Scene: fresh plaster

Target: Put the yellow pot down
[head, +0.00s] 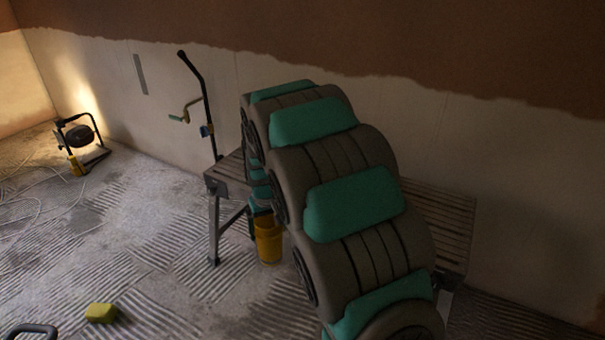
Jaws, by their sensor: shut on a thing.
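The yellow pot (269,243) is upright below the far end of my arm, in front of the slatted work bench (440,225). My gripper (265,215) is at the top of the pot and is shut on it. My own arm links hide most of the gripper and part of the pot's right side. I cannot tell whether the pot's base touches the floor or hangs above it.
A work lamp (80,140) with a cable stands on the left. A mixer-like tool (198,105) leans at the wall by the bench. A yellow sponge (101,313) lies on the ridged floor (150,230). The floor left of the bench is mostly clear.

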